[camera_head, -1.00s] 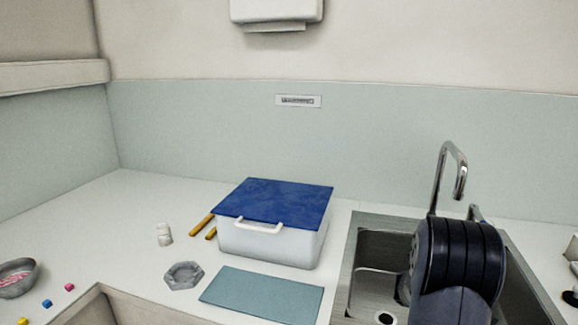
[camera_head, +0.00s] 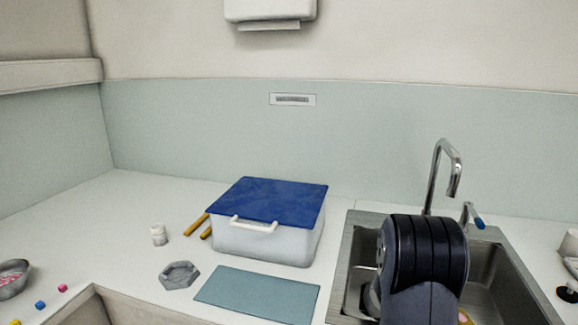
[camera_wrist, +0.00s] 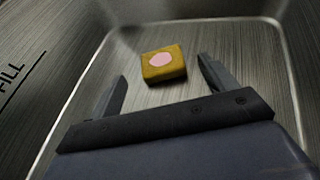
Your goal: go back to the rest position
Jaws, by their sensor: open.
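My gripper (camera_wrist: 160,88) is open in the wrist view, its two fingers apart with nothing held between them. It is over a steel sink basin. A yellow block with a pink round spot (camera_wrist: 164,64) lies on the basin floor just beyond the fingertips, and a bit of yellow also shows in the head view (camera_head: 465,319) beside my arm. In the head view my dark arm stands in front of the sink (camera_head: 345,262) and hides part of it; the gripper itself is hidden there.
A white bin with a blue lid (camera_head: 268,199) stands left of the sink. Near it are a teal mat (camera_head: 257,293), a grey hexagonal dish (camera_head: 179,275), a white jar (camera_head: 159,235) and yellow sticks (camera_head: 195,225). A tall faucet (camera_head: 437,165) rises behind the sink. A bowl (camera_head: 12,278) and small cubes (camera_head: 41,305) are far left.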

